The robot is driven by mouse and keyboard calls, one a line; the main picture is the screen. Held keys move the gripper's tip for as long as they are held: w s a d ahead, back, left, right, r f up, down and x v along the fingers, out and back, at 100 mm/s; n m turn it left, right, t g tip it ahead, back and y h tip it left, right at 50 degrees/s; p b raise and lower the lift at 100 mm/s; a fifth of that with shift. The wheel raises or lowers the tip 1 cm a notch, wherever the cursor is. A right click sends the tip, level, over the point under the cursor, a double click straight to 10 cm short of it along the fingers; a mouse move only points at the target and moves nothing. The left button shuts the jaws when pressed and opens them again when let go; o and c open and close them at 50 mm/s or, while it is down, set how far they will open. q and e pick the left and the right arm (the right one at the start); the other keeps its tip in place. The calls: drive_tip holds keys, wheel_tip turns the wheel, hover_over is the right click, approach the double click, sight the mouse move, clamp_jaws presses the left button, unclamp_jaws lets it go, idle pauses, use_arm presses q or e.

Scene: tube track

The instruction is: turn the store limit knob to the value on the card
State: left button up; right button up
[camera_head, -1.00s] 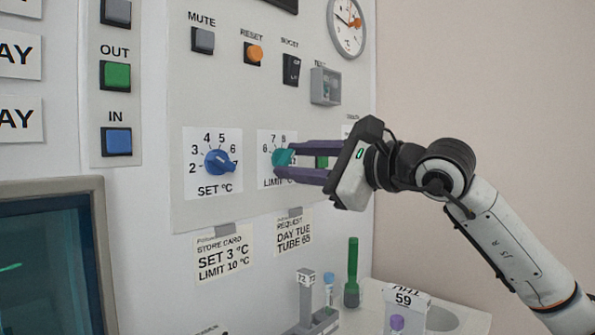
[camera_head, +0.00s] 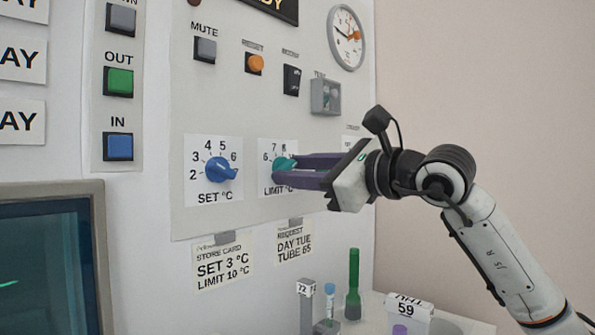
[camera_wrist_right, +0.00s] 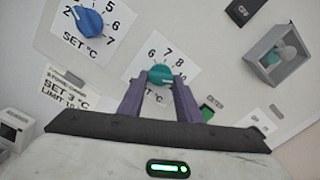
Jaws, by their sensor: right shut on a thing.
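The teal limit knob (camera_head: 284,164) sits on a white dial plate marked LIMIT °C on the panel. My right gripper (camera_head: 290,172) is shut on this knob, with purple fingers on either side of it. In the right wrist view the knob (camera_wrist_right: 160,75) shows between the fingertips (camera_wrist_right: 155,84). The fingers hide part of the dial, and I cannot read the knob's value. The store card (camera_head: 223,263) below reads SET 3 °C, LIMIT 10 °C. My left gripper is not in view.
The blue set knob (camera_head: 220,169) is left of the limit knob. A request card (camera_head: 294,241) hangs below. Above are a reset button (camera_head: 254,64), a rocker switch (camera_head: 292,80) and a boxed switch (camera_head: 325,96). A green tube (camera_head: 353,285) stands on the shelf below right.

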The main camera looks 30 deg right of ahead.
drive_tip(key=o, duration=1)
drive_tip(key=shift+o, duration=0.2)
drive_tip(key=shift+s, duration=0.1)
drive_tip(key=b+v, duration=0.2)
drive_tip(key=v, duration=0.8)
drive_tip(key=shift+d, duration=0.1)
